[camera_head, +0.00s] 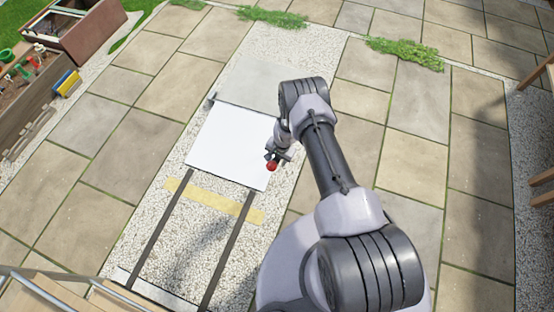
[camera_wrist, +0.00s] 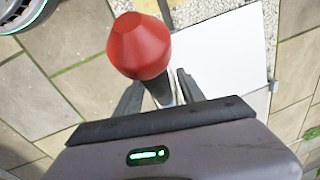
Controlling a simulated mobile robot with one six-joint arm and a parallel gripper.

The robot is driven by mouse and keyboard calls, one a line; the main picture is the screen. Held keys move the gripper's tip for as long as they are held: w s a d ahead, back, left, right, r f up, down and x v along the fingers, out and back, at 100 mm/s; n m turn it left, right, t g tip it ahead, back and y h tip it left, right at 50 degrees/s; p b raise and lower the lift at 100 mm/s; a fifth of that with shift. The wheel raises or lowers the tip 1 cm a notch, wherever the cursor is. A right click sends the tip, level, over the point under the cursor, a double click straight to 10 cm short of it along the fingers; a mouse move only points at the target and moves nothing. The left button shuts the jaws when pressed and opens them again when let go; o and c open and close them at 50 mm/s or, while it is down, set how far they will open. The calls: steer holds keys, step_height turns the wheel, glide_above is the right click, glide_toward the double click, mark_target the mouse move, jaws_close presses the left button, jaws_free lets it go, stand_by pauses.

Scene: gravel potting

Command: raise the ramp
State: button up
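A white panel (camera_head: 228,148), which looks like the ramp, lies across the gravel strip and appears flat; its hinge cannot be made out. It also shows in the wrist view (camera_wrist: 222,60). A red knob (camera_head: 272,165) stands at its right edge. My gripper (camera_wrist: 160,80) is at the knob, with one dark finger on each side of the shaft. The fingers look apart from the shaft, though the knob partly hides the left one.
Two dark rails (camera_head: 228,250) run from the panel toward the near edge, crossing a yellow strip (camera_head: 213,200). Gravel (camera_head: 185,243) lies around them. Planters (camera_head: 30,95) stand at left and wooden furniture (camera_head: 535,80) at right. The paving (camera_head: 410,150) is mostly clear.

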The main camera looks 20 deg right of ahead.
jaws_close()
stand_by(1.2)
